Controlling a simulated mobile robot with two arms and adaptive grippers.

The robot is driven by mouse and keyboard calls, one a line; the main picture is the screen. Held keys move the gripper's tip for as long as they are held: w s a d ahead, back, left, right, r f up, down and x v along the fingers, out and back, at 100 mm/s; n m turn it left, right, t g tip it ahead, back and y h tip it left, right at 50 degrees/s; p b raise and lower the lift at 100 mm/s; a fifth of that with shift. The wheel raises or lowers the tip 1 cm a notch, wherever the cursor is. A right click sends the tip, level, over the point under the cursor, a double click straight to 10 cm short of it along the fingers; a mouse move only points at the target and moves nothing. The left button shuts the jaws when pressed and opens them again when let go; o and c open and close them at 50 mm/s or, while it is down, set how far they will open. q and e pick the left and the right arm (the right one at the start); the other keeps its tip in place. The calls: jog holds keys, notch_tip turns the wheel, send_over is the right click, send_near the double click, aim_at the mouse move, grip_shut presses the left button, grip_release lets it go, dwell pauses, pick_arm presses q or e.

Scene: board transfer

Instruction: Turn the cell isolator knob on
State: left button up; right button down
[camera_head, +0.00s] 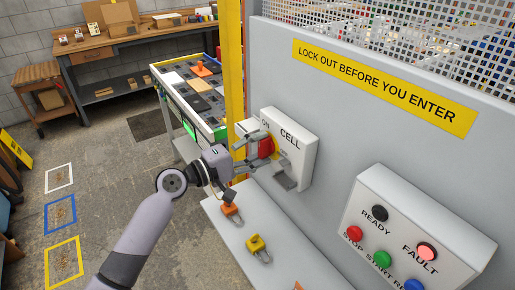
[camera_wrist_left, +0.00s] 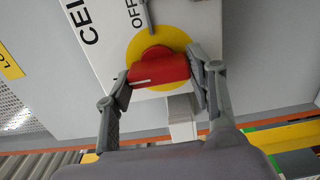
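The cell isolator is a pale box (camera_head: 303,163) lettered CELL on the grey panel, with a red knob (camera_head: 266,147) on a yellow disc. The wrist view shows the red knob (camera_wrist_left: 160,67) on its yellow disc (camera_wrist_left: 150,40). Its white line lies at the end toward the CELL lettering, not toward OFF at the top. My left gripper (camera_head: 262,147) is at the knob; in the wrist view its fingers (camera_wrist_left: 160,82) stand against both ends of it and look closed on it. My right gripper is out of view.
A grey hasp (camera_head: 285,181) hangs at the isolator box's lower edge. Orange (camera_head: 231,210) and yellow (camera_head: 256,245) padlocks lie on the pale shelf (camera_head: 285,255) below. A button box (camera_head: 415,235) is at right, its FAULT lamp (camera_head: 426,251) pale red. A yellow post (camera_head: 233,60) stands left of the panel.

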pick_arm(q)
jog(key=o, duration=0.4)
jog(key=shift+o, duration=0.2)
jog(key=v, duration=1.2)
